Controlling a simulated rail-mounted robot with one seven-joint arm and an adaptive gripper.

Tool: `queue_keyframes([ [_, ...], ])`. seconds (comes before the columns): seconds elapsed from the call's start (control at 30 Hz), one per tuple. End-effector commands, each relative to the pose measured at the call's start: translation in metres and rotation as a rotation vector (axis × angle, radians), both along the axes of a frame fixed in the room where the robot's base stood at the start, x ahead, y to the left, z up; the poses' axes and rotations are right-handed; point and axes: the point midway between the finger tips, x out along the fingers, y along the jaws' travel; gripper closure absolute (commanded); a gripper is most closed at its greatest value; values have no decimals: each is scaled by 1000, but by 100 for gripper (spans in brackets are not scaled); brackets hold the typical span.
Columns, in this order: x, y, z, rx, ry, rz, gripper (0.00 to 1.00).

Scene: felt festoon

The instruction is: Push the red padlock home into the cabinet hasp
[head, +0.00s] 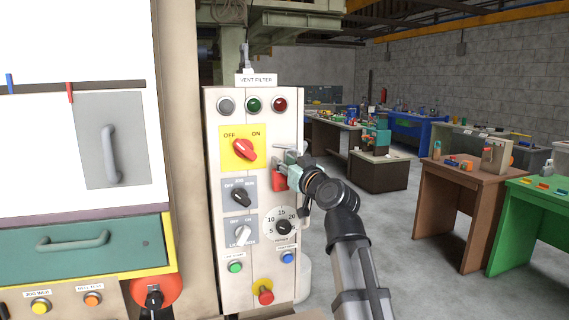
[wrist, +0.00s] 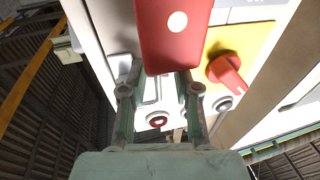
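The red padlock (wrist: 172,38) shows large at the top of the wrist view, with a pale round spot on its face. In the head view the padlock (head: 279,180) is at the right part of the pale control cabinet (head: 212,180). My gripper (wrist: 162,78) has its fingers at both sides of the padlock's near end and appears shut on it. In the head view my gripper (head: 287,164) reaches in from the right, against the cabinet front. The fingertips are partly hidden, and I cannot make out the hasp or the shackle clearly.
A red rotary switch on a yellow plate (head: 243,148) sits left of my gripper. Smaller knobs, a dial (head: 283,227) and push buttons lie below. A teal drawer (head: 85,250) is at left. The floor (head: 410,260) to the right is clear before the benches.

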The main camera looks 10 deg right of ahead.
Motion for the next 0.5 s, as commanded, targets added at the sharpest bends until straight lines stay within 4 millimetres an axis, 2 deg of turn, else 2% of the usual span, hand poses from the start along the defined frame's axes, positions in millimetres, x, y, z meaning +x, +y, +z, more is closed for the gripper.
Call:
queue_keyframes([
  [0.27, -6, -3, -1, -2, -1, -3, 65],
  [0.5, -41, -13, -6, 0, -1, -4, 65],
])
